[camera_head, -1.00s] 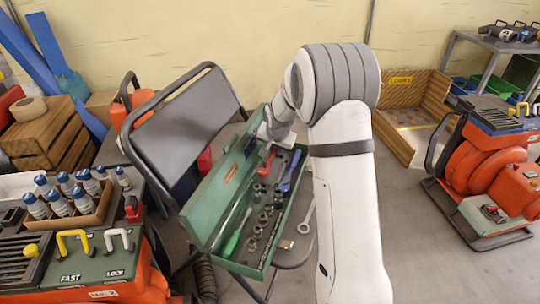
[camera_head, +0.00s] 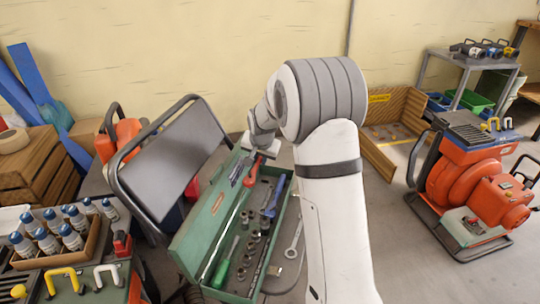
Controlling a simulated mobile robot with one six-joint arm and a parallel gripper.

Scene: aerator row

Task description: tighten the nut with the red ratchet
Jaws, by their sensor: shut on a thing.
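The red ratchet (camera_head: 251,171) shows as a red bar at the far end of the open green toolbox (camera_head: 209,210). My gripper (camera_head: 261,151) is at the ratchet's upper end and is shut on it; the fingertips are small and partly hidden by my wrist. I cannot tell whether the ratchet is clear of the toolbox or still touches it. I cannot make out the nut in this view.
The toolbox holds sockets, a green screwdriver (camera_head: 223,266) and a blue-handled tool (camera_head: 274,198). Bottles (camera_head: 47,240) fill a box.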

